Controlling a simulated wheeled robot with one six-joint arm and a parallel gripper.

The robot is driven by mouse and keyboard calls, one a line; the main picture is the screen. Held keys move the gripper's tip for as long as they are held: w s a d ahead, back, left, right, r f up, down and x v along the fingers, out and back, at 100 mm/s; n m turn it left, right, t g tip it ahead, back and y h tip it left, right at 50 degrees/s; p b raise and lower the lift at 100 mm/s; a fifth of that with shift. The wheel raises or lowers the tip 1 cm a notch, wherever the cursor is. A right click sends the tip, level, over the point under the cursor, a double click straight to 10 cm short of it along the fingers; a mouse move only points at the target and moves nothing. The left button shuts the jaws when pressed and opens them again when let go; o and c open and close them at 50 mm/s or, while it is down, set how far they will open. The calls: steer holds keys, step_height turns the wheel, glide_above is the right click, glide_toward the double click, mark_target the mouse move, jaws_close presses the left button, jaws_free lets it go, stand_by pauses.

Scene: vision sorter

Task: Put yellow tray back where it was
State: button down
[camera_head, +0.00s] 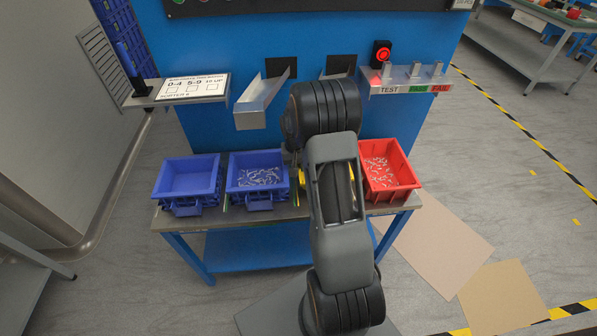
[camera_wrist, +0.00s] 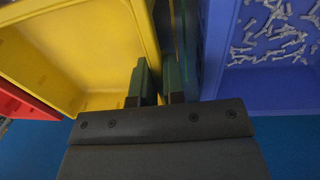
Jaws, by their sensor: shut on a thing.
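The yellow tray (camera_wrist: 75,45) fills the left of the wrist view, and the part of its inside that shows is empty. In the head view only a sliver of the yellow tray (camera_head: 301,179) shows, between the blue tray with screws and the red tray; my arm hides the rest. My gripper (camera_wrist: 158,80) is shut on the tray's side wall, at the edge facing the blue tray. In the head view the gripper is hidden behind my arm. I cannot tell whether the tray touches the bench.
An empty blue tray (camera_head: 163,186) is further left. A red tray with screws (camera_head: 408,180) stands on the right. A metal chute (camera_head: 262,100) and a test shelf (camera_head: 410,88) jut out above.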

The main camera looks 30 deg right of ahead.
steer(key=shift+w+f, duration=0.2)
steer(key=shift+f, duration=1.5)
steer(key=shift+f, duration=0.2)
steer(key=c, duration=1.2)
jaws_free()
steer(key=shift+r, duration=0.1)
step_height(320, 180, up, 12)
steer(key=s+a+r+n+t, duration=0.2)
steer(key=s+a+r, duration=0.55)
steer(key=a, duration=0.35)
steer(key=s+a+r+n, duration=0.1)
steer(key=s+a, duration=0.2)
steer(key=s, duration=0.2)
steer(key=s+a+r+n+t+y, duration=0.1)
steer(key=s+a+n, duration=0.1)
steer(key=s, duration=0.4)
steer(key=shift+a+r+p, duration=0.15)
steer(key=shift+a+p, duration=0.25)
steer(key=shift+a, duration=0.3)
